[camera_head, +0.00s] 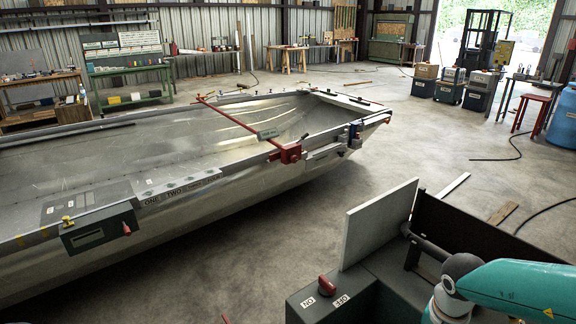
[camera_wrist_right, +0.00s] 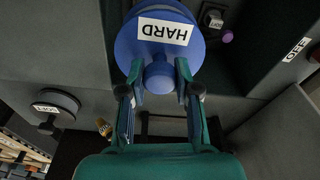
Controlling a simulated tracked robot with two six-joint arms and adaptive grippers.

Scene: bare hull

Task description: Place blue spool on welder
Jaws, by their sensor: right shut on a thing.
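The blue spool (camera_wrist_right: 160,45) has a round flange with an upside-down HARD label and a knob-like hub. My right gripper (camera_wrist_right: 158,82) is shut on that hub in the right wrist view, one finger on each side. A dark grey machine, probably the welder, stands at the lower right of the head view (camera_head: 330,300), with a red knob and ON and OFF labels. Its grey surfaces surround the spool in the wrist view (camera_wrist_right: 265,45). I cannot tell whether the spool touches it. My right gripper and the spool do not show in the head view. My left gripper is out of view.
A dark round spool-like part (camera_wrist_right: 55,108) with a label is at the left of the wrist view. A small purple knob (camera_wrist_right: 227,37) is near the blue spool. An upright pale panel (camera_head: 378,222) rises from the machine.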

